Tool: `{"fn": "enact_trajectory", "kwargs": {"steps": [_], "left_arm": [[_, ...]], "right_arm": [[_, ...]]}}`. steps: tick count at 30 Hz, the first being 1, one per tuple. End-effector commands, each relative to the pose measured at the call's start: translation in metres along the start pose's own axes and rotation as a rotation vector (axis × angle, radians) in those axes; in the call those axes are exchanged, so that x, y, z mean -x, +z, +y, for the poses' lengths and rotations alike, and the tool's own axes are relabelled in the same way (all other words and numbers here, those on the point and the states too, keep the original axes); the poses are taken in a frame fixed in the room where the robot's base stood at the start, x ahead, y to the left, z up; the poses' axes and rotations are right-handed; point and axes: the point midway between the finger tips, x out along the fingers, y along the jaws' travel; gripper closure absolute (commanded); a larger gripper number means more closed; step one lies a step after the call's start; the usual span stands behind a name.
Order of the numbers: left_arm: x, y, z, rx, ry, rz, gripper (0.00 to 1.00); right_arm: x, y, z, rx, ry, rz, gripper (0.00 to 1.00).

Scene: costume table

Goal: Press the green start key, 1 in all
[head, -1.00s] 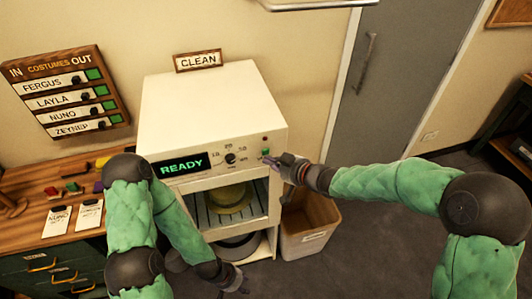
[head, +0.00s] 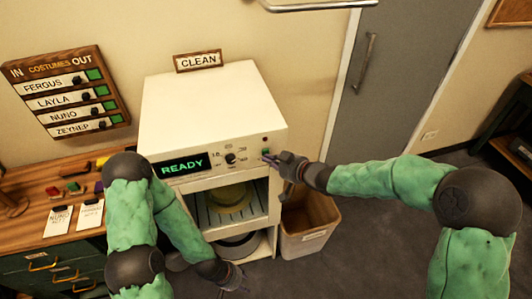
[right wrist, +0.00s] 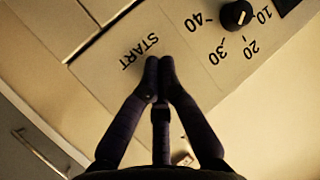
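The white cleaning machine (head: 215,105) stands against the wall, with a lit READY display (head: 182,165) and a dial (head: 230,158) on its front. The small green start key (head: 266,151) is at the right end of the panel. My right gripper (head: 270,158) is at the key, its fingertips close to or touching it; I cannot tell which. In the right wrist view its fingertips (right wrist: 160,65) are together, beside the START lettering (right wrist: 139,51), and hide the key. My left gripper (head: 240,286) hangs low in front of the machine; its finger opening is unclear.
A yellow item (head: 230,198) sits on the rack inside the machine. A bin (head: 308,230) stands right of it. A wooden counter (head: 25,218) with tags is at the left, below a costume board (head: 68,92). A grey door (head: 395,75) is behind at the right.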

Motion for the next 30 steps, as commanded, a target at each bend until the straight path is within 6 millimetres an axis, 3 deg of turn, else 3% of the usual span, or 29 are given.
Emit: {"fn": "enact_trajectory", "kwargs": {"steps": [30], "left_arm": [[0.0045,0.0002,0.0016,0.0,0.0,0.0,0.6]], "right_arm": [[-0.0065,-0.0046,0.0039,0.001,0.001,0.002,1.0]]}}
